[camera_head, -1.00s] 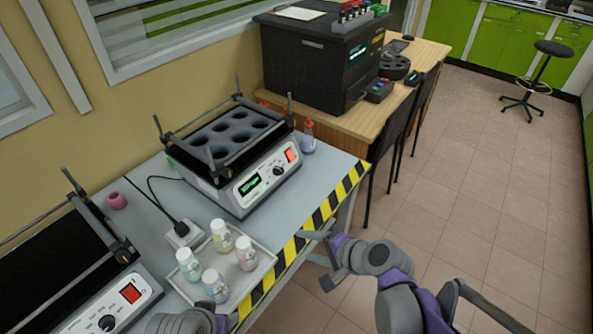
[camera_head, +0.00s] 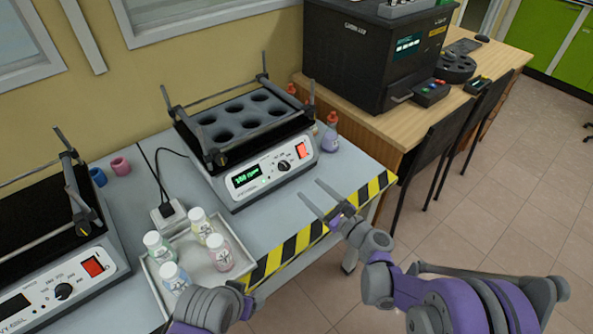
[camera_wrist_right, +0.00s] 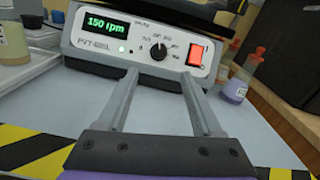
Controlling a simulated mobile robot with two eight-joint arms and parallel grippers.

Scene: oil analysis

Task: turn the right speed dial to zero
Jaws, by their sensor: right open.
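The right speed dial (camera_head: 284,166) is a black knob on the white front panel of the right shaker (camera_head: 262,180), between the green display and the red switch. In the right wrist view the dial (camera_wrist_right: 158,51) is straight ahead, and the display (camera_wrist_right: 106,28) reads 150 rpm. My right gripper (camera_head: 309,189) is open and empty, in front of the panel and a little short of the dial. Its two fingers (camera_wrist_right: 161,74) point at the panel, one to each side of the dial's line. My left arm shows at the bottom; its fingers cannot be made out.
A tray (camera_head: 152,277) with several capped bottles stands left of the gripper, near the striped table edge (camera_head: 290,250). A second shaker (camera_head: 70,270) is at the left. A purple bottle (camera_head: 330,138) stands right of the right shaker. A black machine (camera_head: 370,60) is on the wooden table.

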